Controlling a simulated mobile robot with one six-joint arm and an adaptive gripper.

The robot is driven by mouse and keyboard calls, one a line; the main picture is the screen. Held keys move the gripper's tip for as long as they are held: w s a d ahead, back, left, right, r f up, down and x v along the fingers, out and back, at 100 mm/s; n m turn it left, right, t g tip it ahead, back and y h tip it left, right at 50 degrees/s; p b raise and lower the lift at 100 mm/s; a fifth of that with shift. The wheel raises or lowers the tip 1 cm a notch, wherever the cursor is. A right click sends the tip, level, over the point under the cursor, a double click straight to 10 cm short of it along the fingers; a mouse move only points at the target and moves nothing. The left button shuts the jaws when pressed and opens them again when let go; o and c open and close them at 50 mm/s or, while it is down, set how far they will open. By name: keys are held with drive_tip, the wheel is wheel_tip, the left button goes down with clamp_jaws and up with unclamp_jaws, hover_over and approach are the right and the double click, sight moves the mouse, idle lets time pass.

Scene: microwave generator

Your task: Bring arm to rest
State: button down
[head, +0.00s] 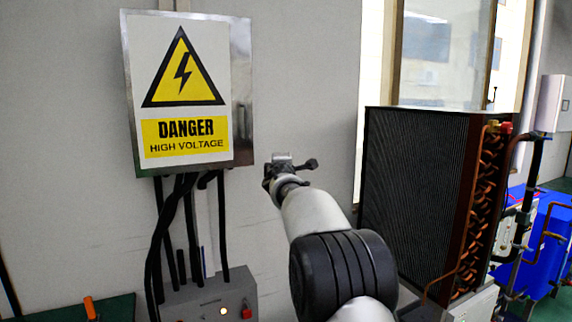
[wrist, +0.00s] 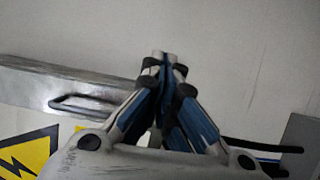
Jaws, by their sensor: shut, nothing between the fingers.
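My gripper (wrist: 164,58) is shut and empty in the wrist view, its two fingertips together in front of the pale wall. In the head view my gripper (head: 281,158) is at the end of my raised arm, small and seen from behind, just right of the high-voltage box's lower right corner. The high-voltage box (head: 241,90) hangs on the wall with a yellow danger sign (head: 183,85) on its front. In the wrist view the box's metal side (wrist: 25,82) with a handle (wrist: 85,104) lies left of the fingers. I cannot tell the gap between gripper and wall.
Black cables (head: 160,235) run from the box down to a grey control box (head: 205,298) with a red button (head: 246,313). A dark finned radiator unit (head: 415,190) with copper pipes stands right of my arm. Bare wall (head: 305,90) lies above my gripper.

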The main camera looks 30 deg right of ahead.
drive_tip(key=s+a+r+m+g+h, duration=0.15)
drive_tip(key=s+m, duration=0.25)
drive_tip(key=s, duration=0.6)
drive_tip(key=s+a+r+m+g+h, duration=0.1)
drive_tip(key=s+a+m+g, duration=0.3)
drive_tip(key=s, duration=0.7)
drive_tip(key=s+a+f+m+g+y, duration=0.1)
drive_tip(key=s+a+f+g+y, duration=0.1)
drive_tip(key=s+a+f, duration=0.4)
drive_tip(key=s+a+f+m+g+y, duration=0.2)
drive_tip(key=s+a+f+y, duration=0.2)
drive_tip(key=s+f, duration=0.7)
drive_tip(key=s+a+f+m+g+y, duration=0.2)
drive_tip(key=s+a+f, duration=0.7)
drive_tip(key=s, duration=0.9)
drive_tip(key=shift+s+f+y, duration=0.25)
drive_tip(key=shift+y, duration=0.7)
